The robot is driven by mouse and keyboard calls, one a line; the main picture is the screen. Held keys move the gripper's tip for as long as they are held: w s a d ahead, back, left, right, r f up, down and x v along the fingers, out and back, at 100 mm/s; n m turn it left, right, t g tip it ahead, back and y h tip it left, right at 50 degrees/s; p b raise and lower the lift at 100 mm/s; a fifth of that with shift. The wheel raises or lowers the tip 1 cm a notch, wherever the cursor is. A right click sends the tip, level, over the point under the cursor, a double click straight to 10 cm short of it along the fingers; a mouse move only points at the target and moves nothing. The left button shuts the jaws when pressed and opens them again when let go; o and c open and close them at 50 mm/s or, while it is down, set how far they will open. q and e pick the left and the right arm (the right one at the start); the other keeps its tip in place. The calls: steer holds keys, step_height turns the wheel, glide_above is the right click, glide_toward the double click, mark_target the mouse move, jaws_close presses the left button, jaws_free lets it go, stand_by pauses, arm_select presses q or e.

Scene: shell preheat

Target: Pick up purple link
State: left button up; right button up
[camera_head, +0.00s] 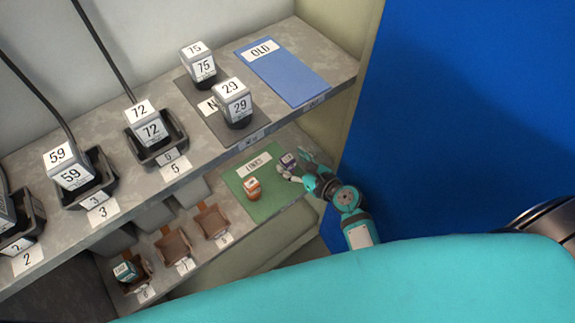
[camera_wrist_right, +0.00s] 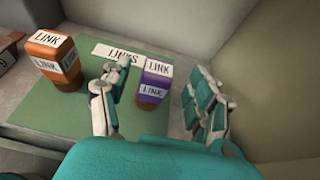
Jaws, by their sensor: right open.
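The purple link (camera_head: 288,160) is a small block with white labels, standing upright on the green mat (camera_head: 268,206) on the lower shelf. In the right wrist view the purple link (camera_wrist_right: 154,84) stands between the two fingers of my right gripper (camera_wrist_right: 160,104), a little beyond the fingertips' near parts. My right gripper (camera_head: 296,167) is open and empty, reaching in from the right at the mat's right side. I cannot tell whether a finger touches the link. My left gripper is not in view.
An orange link (camera_head: 252,188) stands on the mat, left of the purple one; it also shows in the right wrist view (camera_wrist_right: 55,62). A cabinet side wall (camera_wrist_right: 262,70) is close on the right. Brown trays (camera_head: 212,222) sit left.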

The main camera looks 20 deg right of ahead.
mark_target(290, 161)
steer(key=x, duration=0.3)
steer(key=shift+a, duration=0.1)
steer(key=shift+c, duration=0.4)
jaws_close()
steer(key=shift+r, duration=0.1)
